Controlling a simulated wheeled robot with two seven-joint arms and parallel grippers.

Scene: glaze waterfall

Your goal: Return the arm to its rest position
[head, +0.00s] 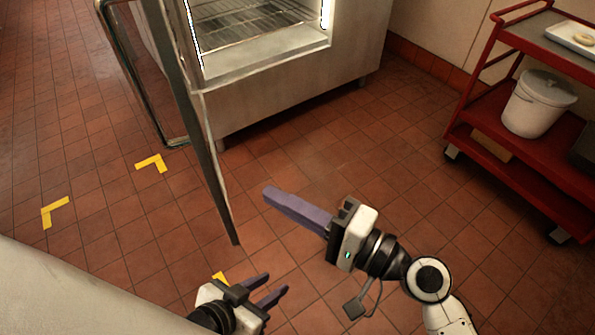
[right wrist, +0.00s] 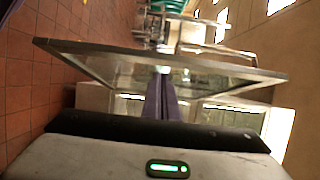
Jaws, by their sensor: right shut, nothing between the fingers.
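My right gripper (head: 270,194) is in the middle of the head view, above the tiled floor. Its purple fingers are pressed together with nothing between them and point to the upper left, towards the open glass door. In the right wrist view the shut fingers (right wrist: 161,82) show in front of a glass panel. My left gripper (head: 277,283) is at the bottom of the head view, lower and to the left of the right one. Its two purple fingers are apart with nothing visible between them. Most of the left arm is hidden.
A steel cabinet (head: 300,95) with lit wire racks stands at the top, its glass door (head: 205,135) swung open near my right gripper. A red cart (head: 480,115) at right holds a white bucket (head: 535,105) and a tray (head: 560,37). Yellow marks (head: 152,163) lie on open floor.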

